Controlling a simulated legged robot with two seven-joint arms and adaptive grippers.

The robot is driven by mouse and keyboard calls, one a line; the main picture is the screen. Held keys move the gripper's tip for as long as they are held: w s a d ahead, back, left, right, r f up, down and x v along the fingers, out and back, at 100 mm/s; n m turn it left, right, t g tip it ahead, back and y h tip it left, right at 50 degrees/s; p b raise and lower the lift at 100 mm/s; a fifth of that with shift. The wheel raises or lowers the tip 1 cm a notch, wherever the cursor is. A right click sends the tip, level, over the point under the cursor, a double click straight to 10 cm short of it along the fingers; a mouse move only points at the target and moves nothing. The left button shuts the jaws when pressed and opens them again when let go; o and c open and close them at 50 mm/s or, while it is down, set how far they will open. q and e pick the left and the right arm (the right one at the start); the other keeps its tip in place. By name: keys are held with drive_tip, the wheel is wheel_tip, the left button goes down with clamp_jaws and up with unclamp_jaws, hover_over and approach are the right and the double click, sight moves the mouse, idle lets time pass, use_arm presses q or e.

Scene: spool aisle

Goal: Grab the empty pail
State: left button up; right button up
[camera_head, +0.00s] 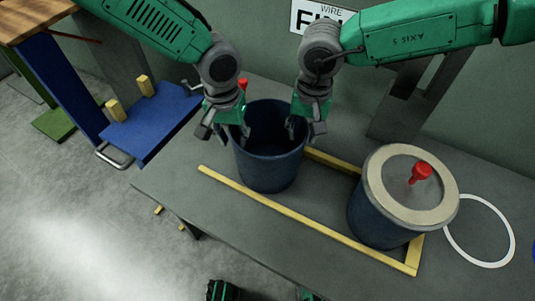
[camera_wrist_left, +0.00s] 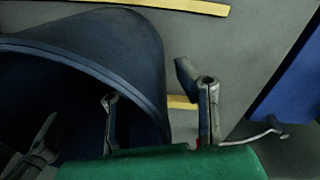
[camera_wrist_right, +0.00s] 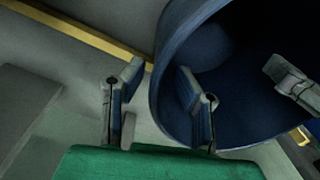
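The empty pail (camera_head: 268,172) is dark blue, open-topped and upright on the grey table. My left gripper (camera_head: 224,131) is at its left rim, with one finger inside and one outside. The left wrist view shows the pail wall (camera_wrist_left: 148,85) between these spread fingers, with gaps. My right gripper (camera_head: 303,131) straddles the right rim in the same way. In the right wrist view the pail wall (camera_wrist_right: 165,75) runs between its spread fingers. Both grippers look open, not closed on the wall.
Yellow strips (camera_head: 290,215) mark the table. A blue platform (camera_head: 150,128) with yellow blocks is at the left.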

sight(306, 124)
use_arm(q)
drive_tip(key=shift+d+f, duration=0.1)
drive_tip(key=shift+f, duration=0.1)
use_arm(e)
drive_tip(key=shift+f, duration=0.2)
use_arm(q)
drive_tip(key=shift+d, duration=0.1)
use_arm(e)
drive_tip(key=shift+d, duration=0.15)
use_arm(q)
clamp_jaws()
use_arm(e)
clamp_jaws()
use_arm(q)
drive_tip(key=shift+r, duration=0.15)
use_arm(e)
drive_tip(key=shift+r, duration=0.15)
